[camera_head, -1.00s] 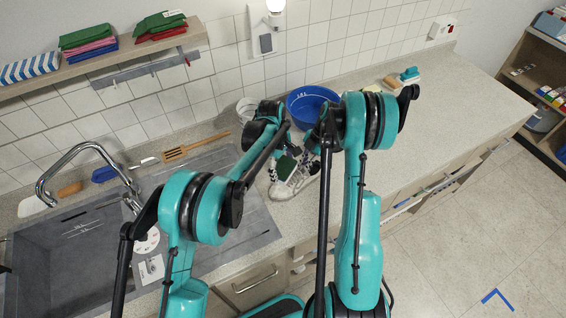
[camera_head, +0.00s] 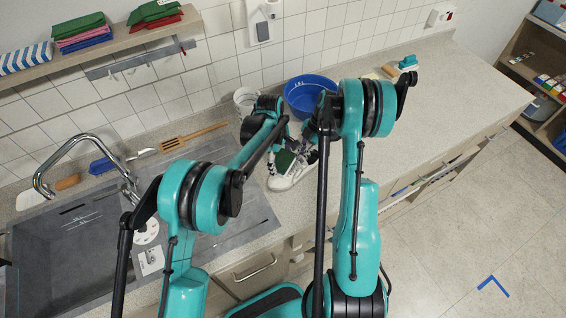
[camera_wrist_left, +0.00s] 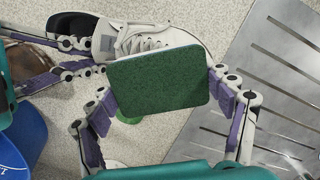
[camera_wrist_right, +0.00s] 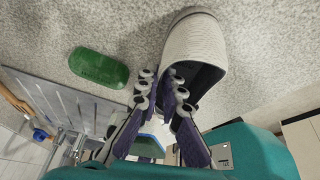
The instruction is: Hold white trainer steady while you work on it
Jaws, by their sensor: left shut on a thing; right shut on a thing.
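The white trainer (camera_head: 281,184) lies on the counter in the head view, partly covered by my arms and a green pad. Its laces and upper (camera_wrist_left: 140,38) show at the top of the left wrist view. My left gripper (camera_wrist_left: 168,92) is shut on the green scrubbing pad (camera_wrist_left: 158,80), held over the trainer's laced part; touching or just apart is unclear. My right gripper (camera_wrist_right: 161,85) is shut on the trainer's collar, beside its opening; the trainer (camera_wrist_right: 194,42) fills the upper middle of the right wrist view. The right fingers also show at left in the left wrist view.
A green oval thing (camera_wrist_right: 99,67) lies on the counter near the trainer. A blue basin (camera_head: 310,88) and white cup (camera_head: 244,98) stand behind. The grey sink (camera_head: 70,240) with drainer is left. Counter to the right is mostly clear (camera_head: 450,95).

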